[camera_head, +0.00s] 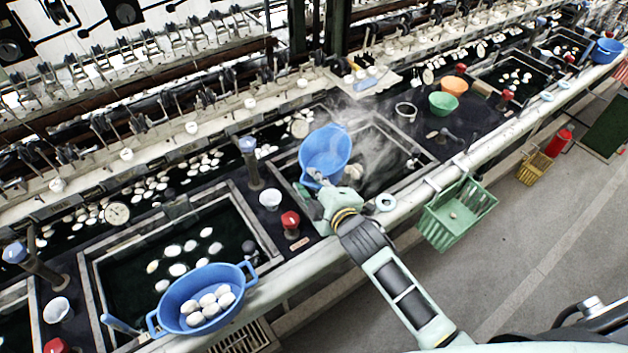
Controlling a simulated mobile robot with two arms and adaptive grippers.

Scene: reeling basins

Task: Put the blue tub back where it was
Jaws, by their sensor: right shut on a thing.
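My right gripper (321,186) is shut on the near rim or handle of this tub; the exact contact is small and partly hidden. A pale lump or two shows just right of the tub, by the basin. A second, oval blue tub (184,294) with two handles holds several white cocoons and sits at the near edge of the lower left basin. My left gripper is not in view.
White steam (372,150) rises over the middle basin. A red knob (290,222) and a white cup (270,199) stand left of my gripper. A green basket (457,214) hangs on the front rail. Green (443,103) and orange (453,86) bowls sit on the counter to the right.

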